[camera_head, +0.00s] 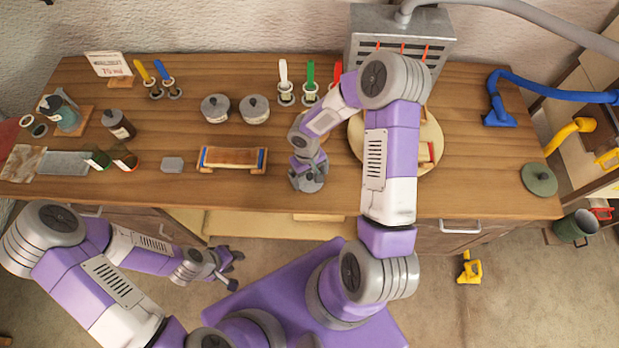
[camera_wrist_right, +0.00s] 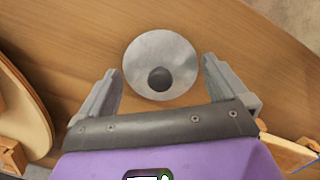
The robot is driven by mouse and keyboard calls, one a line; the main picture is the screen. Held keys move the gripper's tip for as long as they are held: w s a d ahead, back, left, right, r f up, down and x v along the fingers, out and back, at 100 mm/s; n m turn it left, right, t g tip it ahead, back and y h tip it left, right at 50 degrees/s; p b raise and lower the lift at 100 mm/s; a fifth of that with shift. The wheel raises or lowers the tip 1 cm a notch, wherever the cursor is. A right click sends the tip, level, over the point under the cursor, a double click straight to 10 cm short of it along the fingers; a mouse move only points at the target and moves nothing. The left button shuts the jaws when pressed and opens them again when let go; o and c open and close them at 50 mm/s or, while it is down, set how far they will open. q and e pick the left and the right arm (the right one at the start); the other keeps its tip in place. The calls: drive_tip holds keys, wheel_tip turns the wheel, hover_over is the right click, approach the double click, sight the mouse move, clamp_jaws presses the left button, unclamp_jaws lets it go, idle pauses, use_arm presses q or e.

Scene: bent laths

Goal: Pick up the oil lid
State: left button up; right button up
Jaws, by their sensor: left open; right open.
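A round grey lid with a dark knob (camera_wrist_right: 160,66) lies on the wooden table in the right wrist view. My right gripper (camera_wrist_right: 160,88) is open above it, with one finger on each side of the lid and a gap to each. In the head view my right gripper (camera_head: 308,178) points down near the table's front edge and mostly hides that lid. My left gripper (camera_head: 234,270) is open and empty, low in front of the table. No label shows on the lid.
A round pale board (camera_head: 432,128) lies right of my right gripper. A small wooden rack with blue ends (camera_head: 232,158) stands left of it. Two lidded grey pots (camera_head: 215,107) (camera_head: 255,109) stand behind. A dark green lid (camera_head: 539,179) lies at the table's right end.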

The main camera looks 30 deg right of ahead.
drive_tip(key=shift+f, duration=0.25)
drive_tip(key=c, duration=0.6)
drive_tip(key=shift+c, duration=0.2)
drive_tip(key=shift+r, duration=0.1)
